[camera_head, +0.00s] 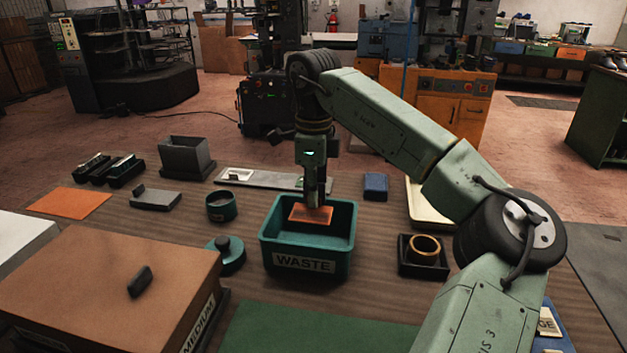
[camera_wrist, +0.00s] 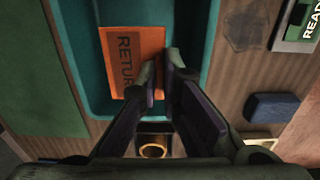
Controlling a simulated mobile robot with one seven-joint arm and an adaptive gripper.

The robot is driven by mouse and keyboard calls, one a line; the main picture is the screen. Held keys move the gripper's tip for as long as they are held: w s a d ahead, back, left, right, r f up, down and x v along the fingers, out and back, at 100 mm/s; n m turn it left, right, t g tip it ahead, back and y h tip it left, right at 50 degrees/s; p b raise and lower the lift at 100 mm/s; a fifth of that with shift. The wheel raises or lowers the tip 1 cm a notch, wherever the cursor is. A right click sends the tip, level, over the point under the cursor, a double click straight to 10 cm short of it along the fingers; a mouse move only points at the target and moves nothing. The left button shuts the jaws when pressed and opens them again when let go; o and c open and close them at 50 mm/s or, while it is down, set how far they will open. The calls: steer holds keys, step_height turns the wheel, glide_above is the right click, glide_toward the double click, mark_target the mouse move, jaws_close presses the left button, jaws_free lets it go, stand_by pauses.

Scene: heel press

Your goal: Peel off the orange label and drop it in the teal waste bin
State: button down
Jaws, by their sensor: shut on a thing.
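The orange label (camera_head: 311,214) hangs from my gripper (camera_head: 316,200) above the opening of the teal waste bin (camera_head: 305,263), which has a WASTE plate on its front. In the wrist view the orange label (camera_wrist: 136,60) shows dark lettering that reads "RETUR", with the rest hidden by the fingers. My gripper (camera_wrist: 165,75) is shut on the label's edge there. The teal bin's wall (camera_wrist: 85,60) surrounds the label in that view. The label looks flat and appears clear of the bin floor, though the exact height is hard to tell.
A brown box (camera_head: 110,280) marked MEDIUM stands at the front left. A teal lidded jar (camera_head: 226,256) sits just left of the bin. A black tray with a brass ring (camera_head: 424,250) and a blue block (camera_head: 375,186) lie to the right. An orange sheet (camera_head: 70,203) lies far left.

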steer(key=shift+f+b, duration=1.7)
steer(key=shift+f, duration=1.15)
steer(key=c, duration=1.7)
jaws_free()
steer(key=shift+o, duration=0.5)
steer(key=o, duration=0.4)
steer(key=shift+r, duration=0.1)
steer(key=shift+r+p, duration=1.85)
steer(key=shift+r, duration=1.6)
